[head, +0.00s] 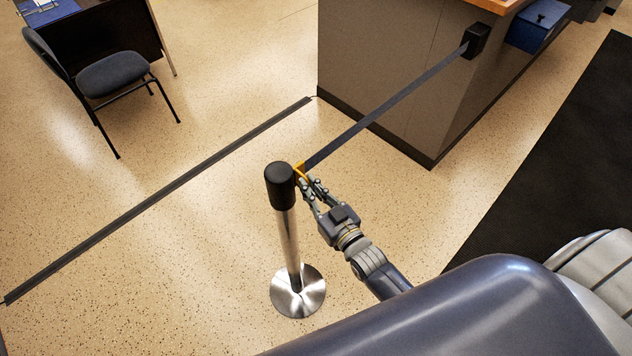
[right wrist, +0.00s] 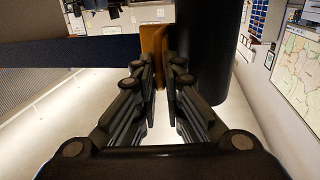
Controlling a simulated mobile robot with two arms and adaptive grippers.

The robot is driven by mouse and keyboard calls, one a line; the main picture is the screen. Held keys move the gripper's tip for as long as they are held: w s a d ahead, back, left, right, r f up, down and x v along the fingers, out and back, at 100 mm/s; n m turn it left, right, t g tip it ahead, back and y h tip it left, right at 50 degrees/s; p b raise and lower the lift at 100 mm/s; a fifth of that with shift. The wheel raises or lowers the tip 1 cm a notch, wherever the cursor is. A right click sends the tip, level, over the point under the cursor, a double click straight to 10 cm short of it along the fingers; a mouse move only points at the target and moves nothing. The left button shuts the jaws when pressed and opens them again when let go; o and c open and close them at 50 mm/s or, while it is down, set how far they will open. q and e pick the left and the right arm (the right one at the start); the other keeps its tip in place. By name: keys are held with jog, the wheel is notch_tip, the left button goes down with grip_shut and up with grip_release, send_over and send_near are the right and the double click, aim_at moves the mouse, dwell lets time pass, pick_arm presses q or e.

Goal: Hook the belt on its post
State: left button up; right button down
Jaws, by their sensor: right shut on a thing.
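The post (head: 292,240) is a chrome pole with a black top on a round metal base, upright on the floor. The dark belt (head: 385,107) runs taut from a black wall box (head: 475,41) on the counter to the post's top. Its orange-yellow end piece (head: 300,169) is at the right side of the black top. My right gripper (head: 306,182) is shut on this end piece. In the right wrist view the end piece (right wrist: 153,50) stands between the fingers, close beside the dark post top (right wrist: 205,50). Whether it is hooked in cannot be told. My left gripper is not in view.
A grey counter (head: 385,75) stands at the upper right, with a blue box (head: 537,26) beyond. A chair (head: 112,75) and desk are at the upper left. A dark strip (head: 160,200) lies along the floor. A black mat (head: 560,150) is at right.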

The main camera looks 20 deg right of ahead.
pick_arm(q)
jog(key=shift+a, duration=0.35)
pick_arm(e)
jog(key=shift+a, duration=0.15)
jog(key=c, duration=1.8)
grip_release()
jog(key=shift+s, duration=0.1)
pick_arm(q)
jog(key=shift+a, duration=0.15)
pick_arm(e)
jog(key=shift+o, duration=0.4)
jog(key=shift+a, duration=0.1)
jog(key=s+d, duration=0.2)
jog(key=s, duration=0.9)
jog(key=shift+s+d, duration=0.2)
jog(key=shift+s, duration=0.2)
